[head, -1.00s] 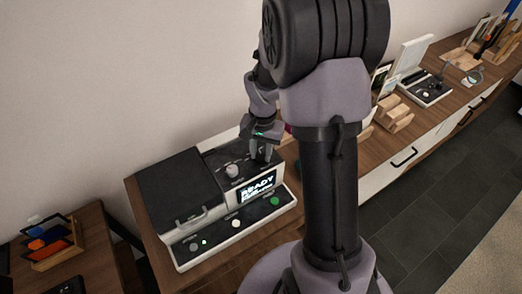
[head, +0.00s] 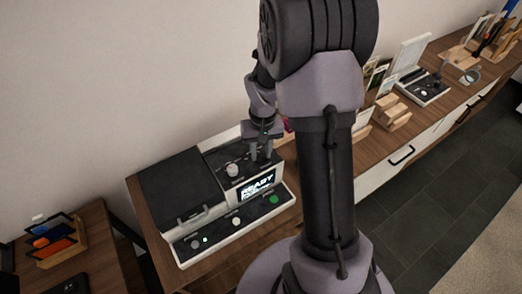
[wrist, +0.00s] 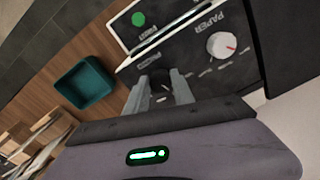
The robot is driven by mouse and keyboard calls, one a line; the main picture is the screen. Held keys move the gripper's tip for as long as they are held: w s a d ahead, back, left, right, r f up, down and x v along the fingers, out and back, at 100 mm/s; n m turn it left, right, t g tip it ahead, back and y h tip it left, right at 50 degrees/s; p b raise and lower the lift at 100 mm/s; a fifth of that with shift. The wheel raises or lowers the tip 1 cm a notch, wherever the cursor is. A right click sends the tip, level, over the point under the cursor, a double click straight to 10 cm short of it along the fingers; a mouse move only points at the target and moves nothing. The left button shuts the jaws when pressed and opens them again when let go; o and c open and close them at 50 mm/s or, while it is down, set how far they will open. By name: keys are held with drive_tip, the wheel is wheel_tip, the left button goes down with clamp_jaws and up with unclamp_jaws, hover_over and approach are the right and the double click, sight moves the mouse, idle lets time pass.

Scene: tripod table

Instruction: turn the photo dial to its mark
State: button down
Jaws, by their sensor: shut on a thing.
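The photo printer (head: 180,175) stands on the wooden counter, with a dark top panel and a lit screen (head: 256,188) that reads READY. In the wrist view the dark photo dial (wrist: 160,82) sits between the two fingers of my gripper (wrist: 161,93), under a partly hidden label. My gripper is shut on this dial. Its mark is hard to make out behind the fingers. Beside it is the white paper dial (wrist: 222,45) with a red pointer line; it also shows in the head view (head: 232,170). In the head view my gripper (head: 261,153) points down at the panel's right part.
A teal bin (wrist: 84,83) stands on the counter beside the printer. A green button (head: 273,199) and a white button (head: 236,222) sit on the front strip. Wooden holders (head: 390,112) stand farther right. A side table with a rack (head: 58,241) is at the lower left.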

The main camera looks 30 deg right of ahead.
sight(262, 154)
idle(0.3)
drive_tip(key=c, duration=1.1)
unclamp_jaws()
drive_tip(key=r+p, duration=0.1)
drive_tip(key=r, duration=0.4)
drive_tip(key=r+p, duration=0.2)
drive_tip(key=r, duration=0.4)
drive_tip(key=r+p, duration=0.2)
drive_tip(key=r, duration=0.4)
drive_tip(key=shift+d+r, duration=0.25)
